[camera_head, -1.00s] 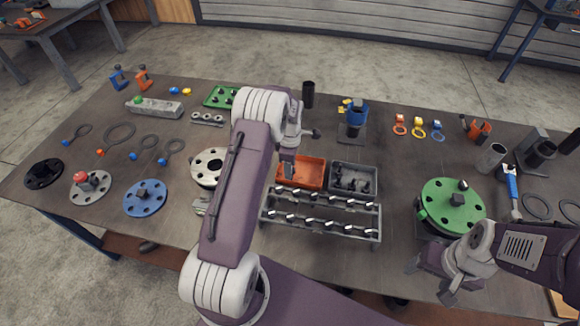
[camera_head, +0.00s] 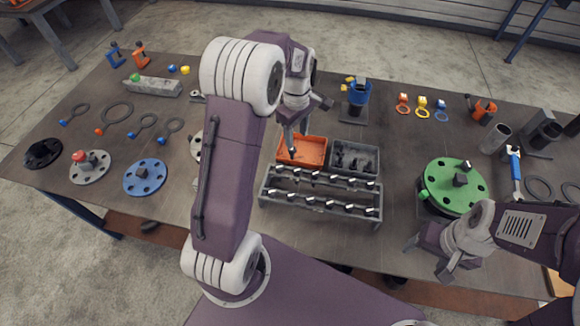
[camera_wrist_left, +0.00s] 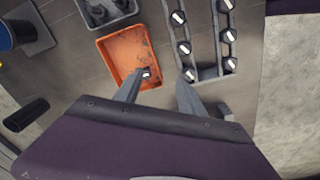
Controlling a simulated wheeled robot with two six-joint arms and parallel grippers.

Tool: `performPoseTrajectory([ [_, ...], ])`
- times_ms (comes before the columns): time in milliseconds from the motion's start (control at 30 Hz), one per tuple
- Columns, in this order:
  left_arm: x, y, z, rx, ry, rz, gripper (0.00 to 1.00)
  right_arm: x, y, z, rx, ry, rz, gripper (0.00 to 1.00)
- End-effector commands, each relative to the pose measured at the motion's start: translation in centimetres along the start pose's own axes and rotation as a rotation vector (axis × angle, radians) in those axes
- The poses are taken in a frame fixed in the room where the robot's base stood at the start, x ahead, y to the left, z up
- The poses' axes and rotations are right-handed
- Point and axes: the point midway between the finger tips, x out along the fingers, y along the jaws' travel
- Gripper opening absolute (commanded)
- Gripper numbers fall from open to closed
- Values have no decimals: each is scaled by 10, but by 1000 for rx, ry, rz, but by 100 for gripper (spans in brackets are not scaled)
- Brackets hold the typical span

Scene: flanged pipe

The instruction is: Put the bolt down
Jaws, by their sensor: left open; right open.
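In the left wrist view a dark bolt with a bright end (camera_wrist_left: 146,74) lies at the near corner of the orange tray (camera_wrist_left: 118,48), close to one fingertip. My left gripper (camera_wrist_left: 160,90) is open, its fingers apart, one over the tray corner and one near the bolt rack (camera_wrist_left: 216,74). Nothing shows held between them. In the head view my left gripper (camera_head: 307,124) is over the back left of the orange tray (camera_head: 310,152); the bolt is not clear there. My right gripper (camera_head: 430,258) is open and empty at the front edge, below the green flange (camera_head: 440,190).
The bolt rack (camera_head: 320,205) holds several bolts in front of the trays. A grey bin (camera_head: 368,160) with dark parts adjoins the orange tray. A blue cup on a stand (camera_head: 358,94) is behind. Flanges and rings lie left; bare table shows between the rack and green flange.

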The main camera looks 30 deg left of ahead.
Motion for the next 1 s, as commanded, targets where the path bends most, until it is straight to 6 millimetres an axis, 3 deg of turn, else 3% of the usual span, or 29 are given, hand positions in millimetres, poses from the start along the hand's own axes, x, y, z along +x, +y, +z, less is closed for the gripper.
performPoseTrajectory([
  [33,-1,-17,20,169,2,10,47,0,0,0,0,0,0,68],
  [200,8,-80,73,757,22,43,47,0,0,0,0,0,0,68],
  [400,19,-136,104,1186,50,60,47,0,0,0,0,0,0,68],
  [567,22,-149,110,1275,55,61,47,0,0,0,0,0,0,68],
  [1000,22,-148,110,1272,53,60,47,0,0,0,0,0,0,68],
])
